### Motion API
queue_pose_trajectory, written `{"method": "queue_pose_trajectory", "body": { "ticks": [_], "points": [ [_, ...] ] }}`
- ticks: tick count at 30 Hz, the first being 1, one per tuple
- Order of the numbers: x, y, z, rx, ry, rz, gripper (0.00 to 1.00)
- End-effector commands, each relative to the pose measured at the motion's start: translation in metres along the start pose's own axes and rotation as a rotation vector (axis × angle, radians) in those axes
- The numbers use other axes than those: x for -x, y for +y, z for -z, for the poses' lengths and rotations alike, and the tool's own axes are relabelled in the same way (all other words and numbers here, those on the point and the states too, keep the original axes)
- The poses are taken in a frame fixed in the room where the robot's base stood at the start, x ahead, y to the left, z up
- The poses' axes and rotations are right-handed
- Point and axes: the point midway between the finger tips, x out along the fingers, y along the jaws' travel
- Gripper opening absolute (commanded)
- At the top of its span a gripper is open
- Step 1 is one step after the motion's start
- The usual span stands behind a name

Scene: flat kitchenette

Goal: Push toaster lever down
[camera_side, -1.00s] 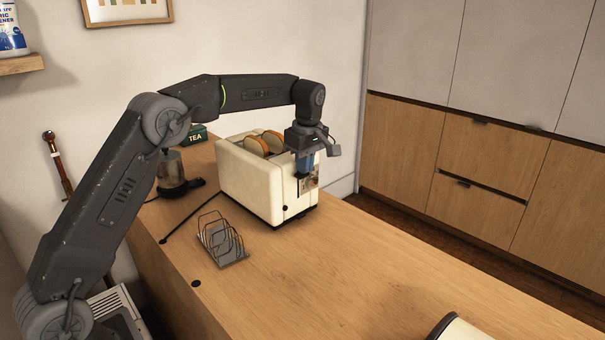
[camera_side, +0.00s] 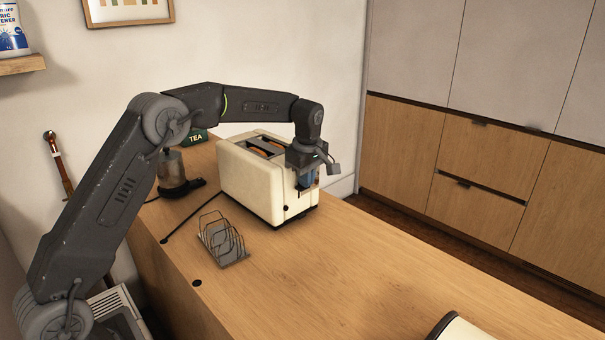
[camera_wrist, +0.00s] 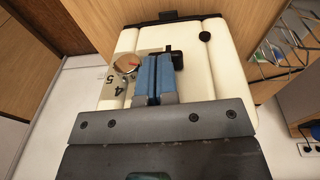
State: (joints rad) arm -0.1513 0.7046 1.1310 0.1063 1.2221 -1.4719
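The cream toaster (camera_side: 250,185) stands on the wooden counter, and it also fills much of the wrist view (camera_wrist: 205,80). Its bread slices (camera_side: 276,152) sit low in the top slots, with only brown edges showing. My gripper (camera_side: 307,184) is at the toaster's right end, pointing down, well below the top rim. In the wrist view its two blue fingers (camera_wrist: 155,62) lie side by side, shut, with nothing seen between them. The black lever (camera_wrist: 177,57) shows just beside the fingertips, partly hidden by them; contact cannot be made out. A dial (camera_wrist: 127,63) is left of the fingers.
A wire toast rack (camera_side: 222,240) stands in front of the toaster. A metal pot (camera_side: 171,170) and a green tea box (camera_side: 197,136) are behind left. A cream rounded object (camera_side: 462,328) is at the bottom edge. The counter's middle is clear.

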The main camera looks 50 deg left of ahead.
Motion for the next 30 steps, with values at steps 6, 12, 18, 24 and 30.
{"method": "queue_pose_trajectory", "body": {
  "ticks": [6, 12, 18, 24, 30],
  "points": [
    [-0.049, -0.011, -0.005, -0.011, -0.009, 0.075, 0.00],
    [-0.048, -0.011, -0.005, -0.012, -0.009, 0.075, 0.00],
    [-0.040, -0.010, -0.025, -0.015, -0.009, 0.074, 0.00],
    [-0.035, -0.010, -0.035, -0.011, -0.010, 0.076, 0.00],
    [-0.035, -0.010, -0.035, -0.011, -0.012, 0.075, 0.00]
  ]
}}
